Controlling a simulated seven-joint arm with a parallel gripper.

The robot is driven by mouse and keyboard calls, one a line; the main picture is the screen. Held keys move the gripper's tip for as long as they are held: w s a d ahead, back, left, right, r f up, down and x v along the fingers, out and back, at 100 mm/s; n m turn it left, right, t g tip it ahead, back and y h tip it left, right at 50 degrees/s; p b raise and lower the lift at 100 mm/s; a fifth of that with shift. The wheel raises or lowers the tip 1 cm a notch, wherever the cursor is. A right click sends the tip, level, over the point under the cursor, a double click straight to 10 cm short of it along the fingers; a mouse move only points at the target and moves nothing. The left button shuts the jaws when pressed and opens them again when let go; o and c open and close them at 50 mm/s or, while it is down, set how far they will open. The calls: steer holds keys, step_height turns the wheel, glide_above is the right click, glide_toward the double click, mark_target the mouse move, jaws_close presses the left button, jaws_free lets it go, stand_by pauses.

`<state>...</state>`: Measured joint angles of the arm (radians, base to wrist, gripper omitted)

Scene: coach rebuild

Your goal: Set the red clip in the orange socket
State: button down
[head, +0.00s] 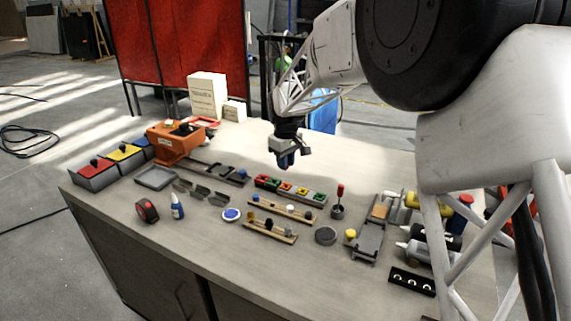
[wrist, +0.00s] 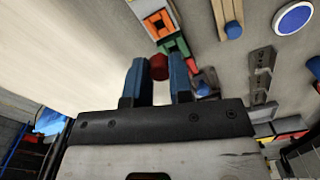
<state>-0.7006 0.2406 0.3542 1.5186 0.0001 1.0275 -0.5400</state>
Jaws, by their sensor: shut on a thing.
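My gripper (head: 286,161) hangs above the table, just behind the row of coloured sockets in the head view. In the wrist view its two blue fingers (wrist: 158,80) are shut on the red clip (wrist: 158,67), a small dark red piece between their tips. The clip cannot be made out in the head view. The orange socket (head: 285,187) sits in the row, beside a green one.
Wooden racks with pegs (head: 281,211) lie in front of the row. A red-handled tool (head: 339,197) stands upright at its right end. An orange machine (head: 174,143) and coloured bins (head: 97,172) are at the left. The table behind the row is clear.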

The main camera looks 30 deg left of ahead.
steer(key=shift+f, duration=0.1)
stand_by(0.3)
steer(key=shift+f, duration=2.3)
steer(key=shift+f, duration=1.1)
stand_by(2.4)
steer(key=c, duration=0.8)
jaws_free()
steer(key=shift+r, duration=0.1)
steer(key=shift+o, duration=0.9)
steer(key=shift+r, duration=2.9)
